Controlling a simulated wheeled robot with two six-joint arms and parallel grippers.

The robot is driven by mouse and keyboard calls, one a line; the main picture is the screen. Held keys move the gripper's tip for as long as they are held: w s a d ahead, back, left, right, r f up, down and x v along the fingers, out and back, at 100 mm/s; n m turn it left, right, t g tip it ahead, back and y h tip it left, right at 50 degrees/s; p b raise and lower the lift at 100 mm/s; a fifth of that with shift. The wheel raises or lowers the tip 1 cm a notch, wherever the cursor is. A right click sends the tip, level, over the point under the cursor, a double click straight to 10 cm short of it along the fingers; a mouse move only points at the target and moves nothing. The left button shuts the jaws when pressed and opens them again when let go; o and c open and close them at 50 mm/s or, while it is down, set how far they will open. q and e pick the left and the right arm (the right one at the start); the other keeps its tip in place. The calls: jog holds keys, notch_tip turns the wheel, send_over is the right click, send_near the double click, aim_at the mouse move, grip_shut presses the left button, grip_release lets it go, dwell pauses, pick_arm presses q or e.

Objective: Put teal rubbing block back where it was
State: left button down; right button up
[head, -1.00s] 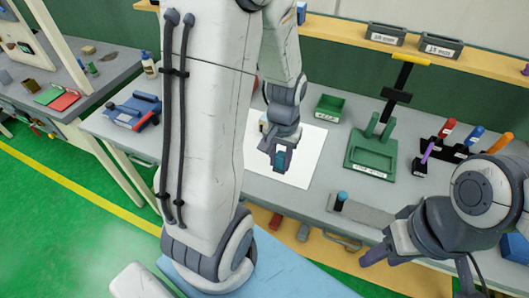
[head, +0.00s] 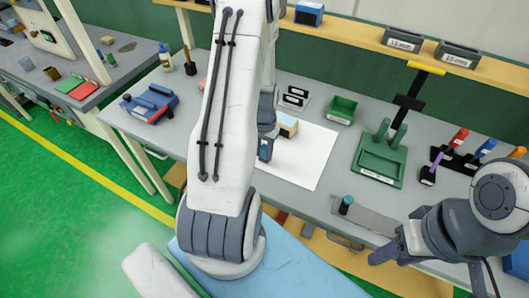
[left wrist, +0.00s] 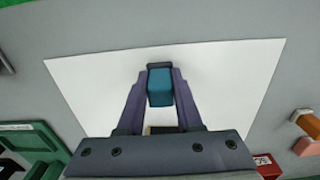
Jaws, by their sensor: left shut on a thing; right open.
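The teal rubbing block (left wrist: 160,87) is held between the two fingers of my left gripper (left wrist: 160,80), which is shut on it. In the head view the block (head: 264,150) shows as a small teal patch, partly hidden by the gripper. It is over or near the left part of a white sheet (head: 310,160) on the bench; its height above the sheet is hard to tell. A beige block (head: 287,127) sits on the sheet just beyond the gripper. My right gripper (head: 385,250) is open and empty near the bench's front edge, at the right.
A green tray with upright posts (head: 380,165) stands right of the sheet, a small green bin (head: 342,110) behind it. A grey plate with a teal-topped knob (head: 346,205) lies at the front. A blue tool (head: 150,104) lies at left.

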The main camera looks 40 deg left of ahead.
aim_at(265, 148)
pick_arm(q)
jog(key=shift+f, duration=0.8)
jog(key=shift+f, duration=0.15)
jog(key=c, duration=0.6)
grip_release()
jog(key=shift+r, duration=0.2)
notch_tip(265, 148, up, 12)
jog(key=shift+d+r+b, duration=0.1)
jog(key=shift+b, duration=0.9)
